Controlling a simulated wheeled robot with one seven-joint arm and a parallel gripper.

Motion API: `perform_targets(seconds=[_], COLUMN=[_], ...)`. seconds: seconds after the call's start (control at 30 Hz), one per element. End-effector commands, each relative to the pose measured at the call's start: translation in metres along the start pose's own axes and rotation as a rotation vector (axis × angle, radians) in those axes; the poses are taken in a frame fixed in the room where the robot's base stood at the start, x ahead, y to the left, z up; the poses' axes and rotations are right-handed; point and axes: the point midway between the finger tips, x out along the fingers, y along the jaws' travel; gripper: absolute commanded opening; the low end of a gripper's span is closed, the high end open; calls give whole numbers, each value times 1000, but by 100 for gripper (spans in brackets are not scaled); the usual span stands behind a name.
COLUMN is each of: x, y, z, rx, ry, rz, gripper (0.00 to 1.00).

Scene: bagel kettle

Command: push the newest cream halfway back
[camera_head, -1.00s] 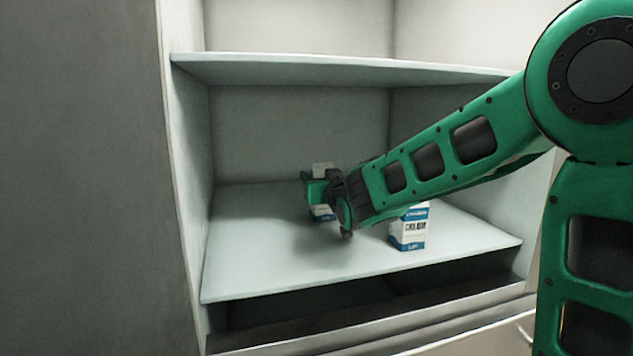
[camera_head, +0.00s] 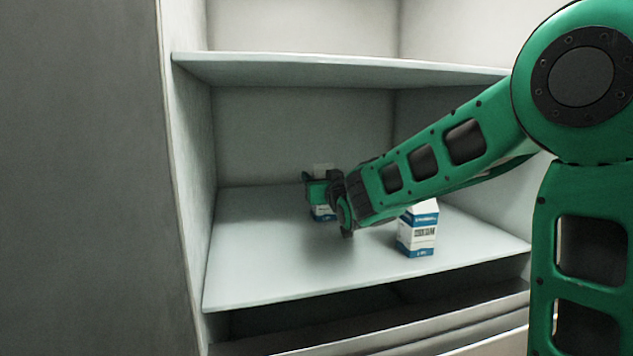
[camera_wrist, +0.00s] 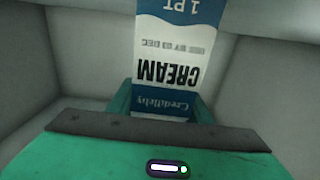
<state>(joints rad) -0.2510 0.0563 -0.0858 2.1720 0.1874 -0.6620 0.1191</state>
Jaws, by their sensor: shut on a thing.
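A white and blue cream carton (camera_head: 323,212) stands on the middle shelf toward the back, mostly hidden behind my gripper (camera_head: 322,190). In the wrist view this carton (camera_wrist: 172,72) appears upside down, with "CREAM", "1 PT" and a date reading "BY 03 DEC" on its face. My gripper (camera_wrist: 160,108) is shut on it, with one green finger at each side. A second white and blue carton (camera_head: 417,235) stands upright nearer the shelf's front edge, to the right. My forearm covers part of its top, and its date is too small to read.
The pale shelf (camera_head: 260,255) is bare to the left and in front of the held carton. Another shelf (camera_head: 330,66) runs above. Side walls and a back wall (camera_head: 300,130) close the compartment. A dark gap lies below the front edge.

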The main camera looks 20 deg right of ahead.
Motion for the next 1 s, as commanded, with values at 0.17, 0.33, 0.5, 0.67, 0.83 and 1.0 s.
perform_targets(seconds=[0.17,0.33,0.5,0.67,0.83,1.0], x=[0,0,-1,-13,-43,-73], y=[1,1,1,1,0,0], z=[1,2,3,4,4,4], rx=[-1,-1,-2,-1,-1,-1], ry=[-1,-3,-6,-8,-8,-8], rz=[1,2,2,2,-1,-1], gripper=[60,67,67,67,67,67])
